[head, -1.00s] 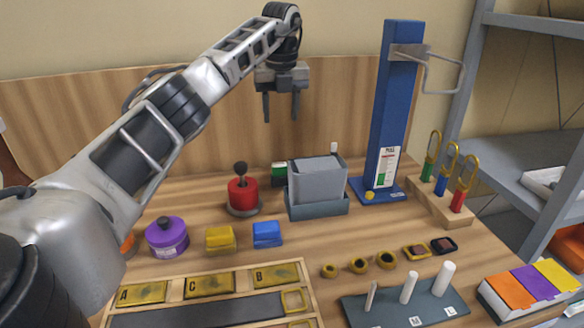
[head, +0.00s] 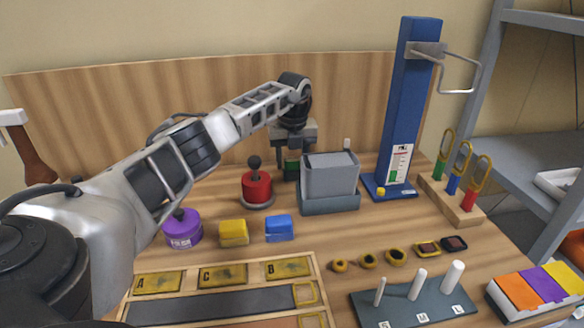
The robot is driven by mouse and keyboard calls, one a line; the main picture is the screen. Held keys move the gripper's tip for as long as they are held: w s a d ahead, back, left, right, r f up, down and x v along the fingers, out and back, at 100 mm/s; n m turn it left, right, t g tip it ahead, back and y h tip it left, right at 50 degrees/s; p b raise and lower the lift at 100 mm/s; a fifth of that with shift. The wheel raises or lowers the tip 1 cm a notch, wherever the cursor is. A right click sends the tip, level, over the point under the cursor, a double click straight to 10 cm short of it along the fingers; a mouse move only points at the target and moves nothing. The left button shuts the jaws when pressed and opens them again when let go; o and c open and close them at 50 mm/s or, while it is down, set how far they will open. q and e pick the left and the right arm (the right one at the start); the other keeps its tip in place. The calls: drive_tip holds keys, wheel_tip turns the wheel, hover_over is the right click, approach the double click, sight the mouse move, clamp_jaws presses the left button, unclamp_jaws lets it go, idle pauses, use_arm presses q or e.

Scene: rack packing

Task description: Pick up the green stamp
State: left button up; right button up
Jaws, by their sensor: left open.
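A small dark green block-like thing, which looks like the green stamp (head: 291,169), stands at the back of the table, between the red stamp (head: 257,188) and the grey bin (head: 330,176). Only part of it shows; its top is hidden by my gripper and its right side is close to the bin. My left gripper (head: 293,158) points down over it with its fingers apart. I cannot tell whether the fingers are around it or still behind or above it. My right gripper is not in view.
The grey bin stands close to the right of the fingers, with the tall blue post (head: 406,110) beyond. A wooden back panel (head: 120,120) rises behind. Yellow (head: 234,233) and blue (head: 279,228) blocks and a purple round pot (head: 183,229) stand in front.

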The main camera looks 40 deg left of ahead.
sight(292, 158)
use_arm(q)
drive_tip(key=shift+f, duration=0.15)
drive_tip(key=shift+c, duration=0.4)
drive_tip(key=c, duration=0.7)
wheel_tip(292, 158, up, 18)
drive_tip(key=shift+r, duration=0.1)
